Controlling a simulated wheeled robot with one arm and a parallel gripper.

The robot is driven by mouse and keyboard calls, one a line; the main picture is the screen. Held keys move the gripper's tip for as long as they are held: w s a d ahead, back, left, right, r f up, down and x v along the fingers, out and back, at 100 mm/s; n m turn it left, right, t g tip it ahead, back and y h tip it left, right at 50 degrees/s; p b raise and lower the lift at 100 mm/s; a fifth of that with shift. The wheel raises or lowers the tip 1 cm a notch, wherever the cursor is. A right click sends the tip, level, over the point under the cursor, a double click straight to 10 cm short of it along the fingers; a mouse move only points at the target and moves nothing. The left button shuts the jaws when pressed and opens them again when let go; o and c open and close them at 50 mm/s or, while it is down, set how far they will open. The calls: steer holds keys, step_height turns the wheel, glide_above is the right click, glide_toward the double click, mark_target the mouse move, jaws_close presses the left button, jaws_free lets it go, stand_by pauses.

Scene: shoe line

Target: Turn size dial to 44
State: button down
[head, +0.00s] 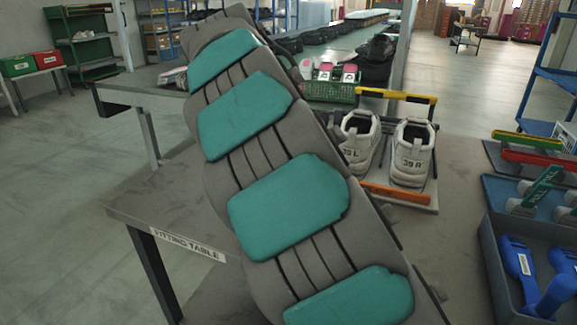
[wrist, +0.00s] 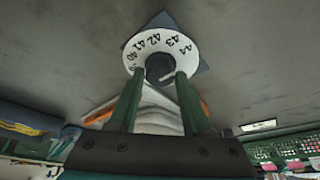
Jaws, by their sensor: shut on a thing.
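The size dial (wrist: 186,61) shows in the wrist view as a white disc on a dark square plate, with numbers from about 39 to 44 around its rim. My gripper (wrist: 159,73) has its two green fingers at the dial's near side, shut on the dial's knob between the tips. A small pale pointer shows by the right fingertip; which number it marks I cannot tell. In the head view my own arm covers the middle, and neither dial nor gripper shows.
White shoes marked 39 L (head: 358,143) and 39 R (head: 411,152) stand between yellow and orange bars on the fitting table (head: 165,200). A grey bin (head: 490,265) with blue items is at the right. A green crate (head: 330,91) stands behind.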

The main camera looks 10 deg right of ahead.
stand_by(0.3)
steer(key=shift+c, duration=1.8)
jaws_free()
steer(key=shift+v, duration=2.8)
steer(key=shift+p+v, duration=0.75)
steer(key=shift+v, duration=0.35)
